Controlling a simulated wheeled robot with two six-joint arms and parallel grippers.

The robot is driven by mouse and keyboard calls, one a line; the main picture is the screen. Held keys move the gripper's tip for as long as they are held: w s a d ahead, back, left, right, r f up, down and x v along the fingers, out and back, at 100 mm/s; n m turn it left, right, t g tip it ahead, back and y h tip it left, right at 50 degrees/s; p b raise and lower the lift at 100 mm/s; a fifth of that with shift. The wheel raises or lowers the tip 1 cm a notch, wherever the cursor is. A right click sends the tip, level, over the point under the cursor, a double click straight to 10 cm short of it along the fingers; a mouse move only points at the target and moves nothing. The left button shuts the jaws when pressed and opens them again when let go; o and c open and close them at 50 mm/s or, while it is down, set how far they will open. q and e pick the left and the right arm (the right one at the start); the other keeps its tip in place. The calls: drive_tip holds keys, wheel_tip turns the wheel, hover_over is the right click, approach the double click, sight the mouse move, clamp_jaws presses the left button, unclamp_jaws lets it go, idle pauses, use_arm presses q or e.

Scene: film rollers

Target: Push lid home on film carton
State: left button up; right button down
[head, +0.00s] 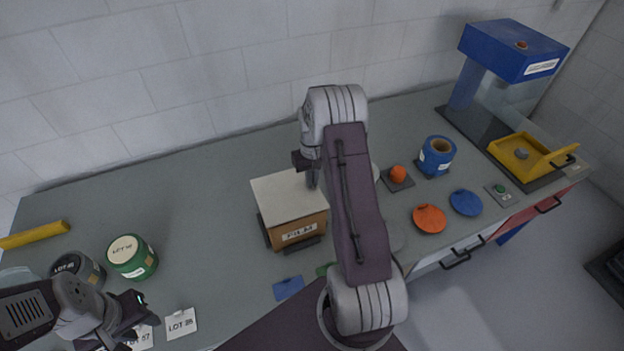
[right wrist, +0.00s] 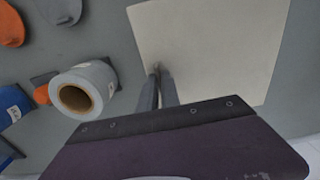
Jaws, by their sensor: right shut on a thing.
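The film carton (head: 297,234), a brown box with a label on its front, stands in a dark holder at the middle of the bench. Its pale lid (head: 283,196) covers the top; I cannot tell how closely it is seated. The lid also fills the upper right of the right wrist view (right wrist: 215,50). My right gripper (head: 313,185) points down at the lid's right edge, its fingers close together and shut on that edge. The fingertips show in the right wrist view (right wrist: 157,72). My left gripper (head: 140,318) is open and empty at the lower left.
Green (head: 132,257) and dark (head: 78,268) lot rolls stand left, near cards (head: 181,323). A white roll (right wrist: 85,92) stands beside the carton. A blue roll (head: 437,155), orange (head: 429,218) and blue discs (head: 466,202) and a blue press (head: 515,50) are right.

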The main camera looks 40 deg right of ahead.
drive_tip(key=shift+s+f, duration=0.1)
drive_tip(key=shift+f, duration=0.25)
idle(0.9)
drive_tip(key=shift+d+f, duration=0.1)
drive_tip(key=shift+f, duration=0.05)
